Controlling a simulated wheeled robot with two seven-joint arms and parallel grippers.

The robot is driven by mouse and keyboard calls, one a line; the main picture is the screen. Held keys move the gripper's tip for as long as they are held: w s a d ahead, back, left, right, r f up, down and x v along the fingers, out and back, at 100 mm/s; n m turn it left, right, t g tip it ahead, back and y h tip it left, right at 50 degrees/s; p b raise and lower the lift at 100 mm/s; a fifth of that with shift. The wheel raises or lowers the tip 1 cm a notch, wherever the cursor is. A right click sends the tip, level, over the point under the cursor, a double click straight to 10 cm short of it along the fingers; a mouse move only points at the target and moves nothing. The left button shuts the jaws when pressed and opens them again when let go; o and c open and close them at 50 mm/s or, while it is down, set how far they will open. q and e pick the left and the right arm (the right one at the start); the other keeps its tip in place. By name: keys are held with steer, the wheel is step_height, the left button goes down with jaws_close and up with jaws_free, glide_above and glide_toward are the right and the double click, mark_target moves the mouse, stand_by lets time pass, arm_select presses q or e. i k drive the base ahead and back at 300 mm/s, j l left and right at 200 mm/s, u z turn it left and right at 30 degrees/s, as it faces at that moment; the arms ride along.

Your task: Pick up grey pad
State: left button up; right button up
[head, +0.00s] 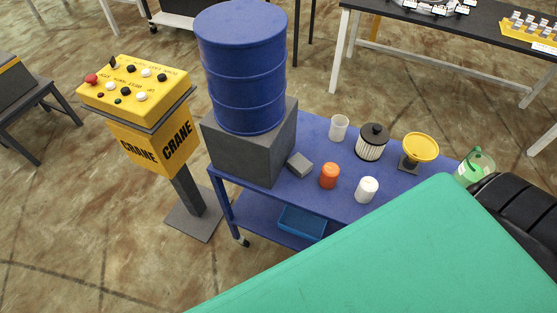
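The grey pad (300,164) is a small flat dark-grey block. It lies on the top of the blue cart (312,124), near its left end. It sits just right of the large grey block (250,158) that carries a blue barrel (243,70). An orange lidded jar (329,176) stands close to its right. Neither of my grippers is in view. The lower right of the view is blocked by a large green surface close to the camera, so part of the cart is hidden.
A white cup (339,128), a black-lidded filter (372,142), a white jar (367,190), a yellow dish on a stand (420,150) and a green-topped bottle (474,168) share the cart. A blue tray (302,222) lies below. A yellow crane control box (138,90) stands left.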

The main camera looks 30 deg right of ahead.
mark_target(298, 165)
steer(key=j+z, duration=0.15)
steer(key=z, duration=0.2)
steer(key=i+j+z, duration=0.1)
steer(key=z, duration=0.25)
steer(key=j+z, duration=0.15)
steer(key=z, duration=0.2)
